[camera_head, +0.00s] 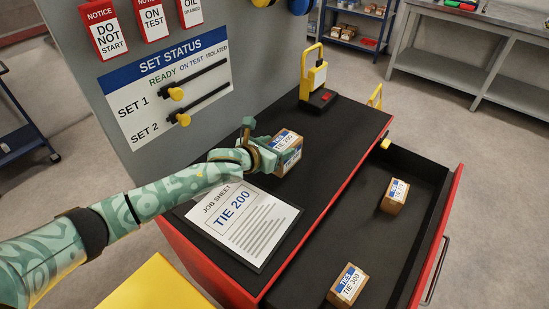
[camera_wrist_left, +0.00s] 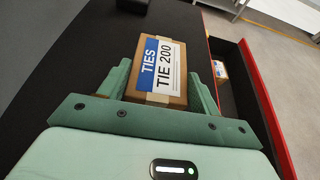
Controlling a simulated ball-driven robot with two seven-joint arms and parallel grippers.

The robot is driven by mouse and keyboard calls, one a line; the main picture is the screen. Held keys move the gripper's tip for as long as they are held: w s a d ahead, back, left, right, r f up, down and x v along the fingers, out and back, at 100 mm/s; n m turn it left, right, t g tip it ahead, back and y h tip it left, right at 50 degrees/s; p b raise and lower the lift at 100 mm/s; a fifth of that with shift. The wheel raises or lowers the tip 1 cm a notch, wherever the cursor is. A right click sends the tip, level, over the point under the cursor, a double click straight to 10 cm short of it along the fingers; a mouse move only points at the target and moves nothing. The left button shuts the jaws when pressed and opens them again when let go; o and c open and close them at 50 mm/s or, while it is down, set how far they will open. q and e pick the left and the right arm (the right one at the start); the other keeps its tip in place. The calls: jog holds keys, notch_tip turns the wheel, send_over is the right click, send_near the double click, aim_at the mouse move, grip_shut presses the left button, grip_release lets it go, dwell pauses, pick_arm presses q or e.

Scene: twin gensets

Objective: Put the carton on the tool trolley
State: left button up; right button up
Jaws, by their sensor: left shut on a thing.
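A small brown carton (camera_head: 287,150) with a blue and white label is between the fingers of my left gripper (camera_head: 268,151), which is shut on it. In the left wrist view the carton (camera_wrist_left: 155,70) reads "TIES TIE 200", with a green finger on each side. The tool trolley (camera_head: 345,120) is red with a black top. The carton is over that top, beyond the job sheet (camera_head: 240,222), which reads "TIE 200". I cannot tell whether its underside touches the top. My right gripper is not in view.
The trolley's drawer (camera_head: 385,240) is open on the right; it holds a carton (camera_head: 395,196) and a "TIE 300" carton (camera_head: 347,285). A yellow and black device (camera_head: 316,82) stands at the far end of the top. A grey status panel (camera_head: 170,85) rises on the left.

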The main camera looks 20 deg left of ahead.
pick_arm(q)
jog(key=shift+w+a+f, duration=0.1)
jog(key=shift+w+f, duration=0.05)
jog(key=f, duration=0.2)
jog(key=f+b, duration=0.1)
jog(key=shift+w+a+f, duration=0.15)
jog(key=shift+w+f, duration=0.05)
jog(key=shift+f, duration=0.15)
jog(key=shift+r, duration=0.1)
jog(key=shift+f+b, duration=0.2)
jog(key=shift+b, duration=0.1)
jog(key=o, duration=1.1)
